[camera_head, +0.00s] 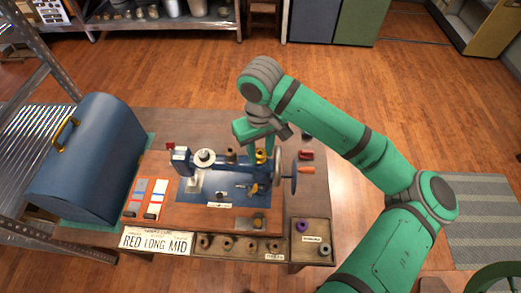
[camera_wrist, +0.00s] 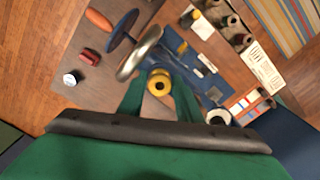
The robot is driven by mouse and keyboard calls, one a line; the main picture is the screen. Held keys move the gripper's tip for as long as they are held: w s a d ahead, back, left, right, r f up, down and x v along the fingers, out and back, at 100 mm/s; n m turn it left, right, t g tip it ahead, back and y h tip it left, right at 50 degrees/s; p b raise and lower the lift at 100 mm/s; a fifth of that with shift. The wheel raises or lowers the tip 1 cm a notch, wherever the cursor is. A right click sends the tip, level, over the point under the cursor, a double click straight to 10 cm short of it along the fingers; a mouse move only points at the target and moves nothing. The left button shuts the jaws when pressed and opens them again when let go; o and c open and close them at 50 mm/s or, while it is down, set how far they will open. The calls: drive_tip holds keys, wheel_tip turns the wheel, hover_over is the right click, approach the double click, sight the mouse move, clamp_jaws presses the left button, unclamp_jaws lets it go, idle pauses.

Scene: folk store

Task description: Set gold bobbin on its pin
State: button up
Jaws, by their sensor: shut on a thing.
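The gold bobbin (camera_wrist: 159,80) is between the fingertips of my gripper (camera_wrist: 160,92), which is shut on it. In the head view the gold bobbin (camera_head: 261,156) shows just below my gripper (camera_head: 258,144), over the right part of the blue sewing machine (camera_head: 215,166). The machine's handwheel (camera_head: 280,170) is close on the right. I cannot make out the pin, and I cannot tell whether the bobbin touches anything below it.
A blue case (camera_head: 90,160) stands at the left. A red spool (camera_head: 306,155) and an orange crank handle (camera_head: 306,170) are right of the machine.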

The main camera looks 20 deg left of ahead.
drive_tip(key=shift+f, duration=0.35)
drive_tip(key=o, duration=0.8)
drive_tip(key=shift+o, duration=0.2)
wheel_tip(320, 180, up, 11)
drive_tip(key=shift+a+f, duration=0.1)
idle(0.5)
